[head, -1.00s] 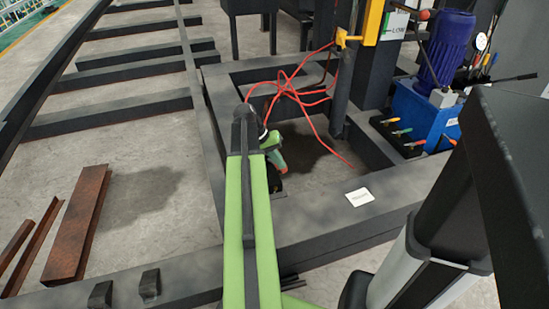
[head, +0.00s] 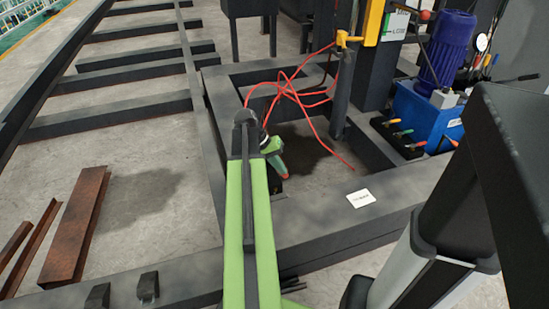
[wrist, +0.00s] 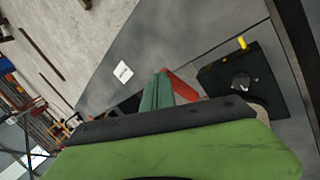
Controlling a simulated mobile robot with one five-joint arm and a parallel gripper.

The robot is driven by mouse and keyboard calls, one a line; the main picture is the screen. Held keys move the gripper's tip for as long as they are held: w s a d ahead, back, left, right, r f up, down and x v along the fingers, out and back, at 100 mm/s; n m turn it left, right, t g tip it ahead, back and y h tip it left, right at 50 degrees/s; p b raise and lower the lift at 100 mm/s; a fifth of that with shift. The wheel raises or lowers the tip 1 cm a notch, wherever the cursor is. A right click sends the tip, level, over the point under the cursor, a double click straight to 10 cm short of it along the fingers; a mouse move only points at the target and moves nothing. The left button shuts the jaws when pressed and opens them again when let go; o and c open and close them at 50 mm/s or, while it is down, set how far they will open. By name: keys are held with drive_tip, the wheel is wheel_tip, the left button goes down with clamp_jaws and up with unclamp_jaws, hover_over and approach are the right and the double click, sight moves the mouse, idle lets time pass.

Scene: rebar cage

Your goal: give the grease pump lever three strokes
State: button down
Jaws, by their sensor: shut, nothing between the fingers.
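My gripper (head: 277,163) has teal and red fingers and is shut and empty, over the opening in the dark frame. It also shows in the wrist view (wrist: 168,88). In the wrist view a black block (wrist: 245,85) with a round part and a small yellow tab (wrist: 241,43) lies right of the fingers, apart from them. I cannot tell whether it belongs to the grease pump. In the head view a thin dark lever (head: 515,78) sticks out at the far right, beyond the blue tank (head: 430,115). I cannot tell for certain which part is the grease pump lever.
A blue motor (head: 448,48) stands on the tank. A block with several coloured handles (head: 398,130) is beside it. Red hose (head: 290,88) lies in loops over the frame (head: 310,220). A white card (head: 361,198) lies on the frame. Rusty steel pieces (head: 75,225) lie at left.

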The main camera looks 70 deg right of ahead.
drive_tip(key=shift+s+a+f+b, duration=0.2)
drive_tip(key=shift+f+b, duration=0.35)
drive_tip(key=shift+f, duration=0.15)
drive_tip(key=shift+s+a+f+b, duration=0.2)
drive_tip(key=shift+a+f+b, duration=0.05)
drive_tip(key=shift+f+b, duration=0.35)
drive_tip(key=shift+s+a+f+b, duration=0.15)
drive_tip(key=shift+f+b, duration=0.45)
drive_tip(key=shift+b, duration=0.1)
